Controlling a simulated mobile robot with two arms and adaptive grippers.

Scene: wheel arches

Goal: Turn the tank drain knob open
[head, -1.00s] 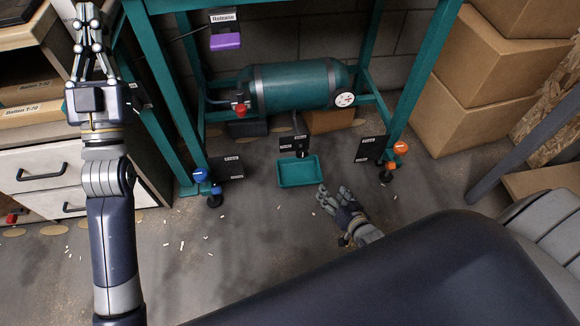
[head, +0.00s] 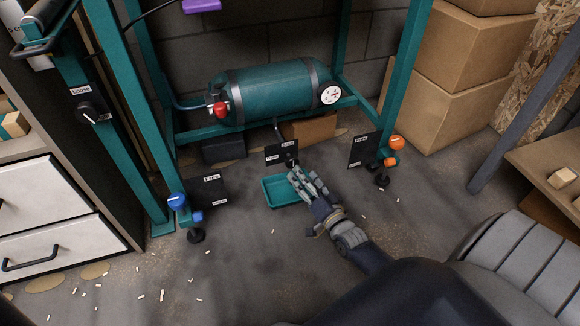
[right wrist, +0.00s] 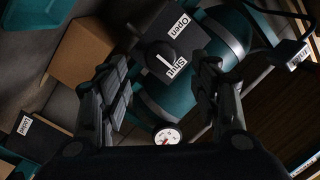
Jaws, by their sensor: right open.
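The tank drain knob (head: 290,161) is a black round knob at a small black panel (head: 277,151) below the teal tank (head: 275,88). In the right wrist view the knob (right wrist: 160,56) lies ahead, between the two finger lines. Its white mark points toward the "Shut" label (right wrist: 176,66); the "Open" label (right wrist: 180,28) is on the same panel. My right gripper (head: 300,176) is open and empty, just in front of the knob; contact cannot be told in the head view. My left gripper is out of view.
A teal tray (head: 278,193) lies on the floor below the panel. Blue knobs (head: 177,202) and orange knobs (head: 397,143) are on the frame's legs, beside dark panels. Cardboard boxes (head: 465,95) stand at right. White drawers (head: 50,225) are at left.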

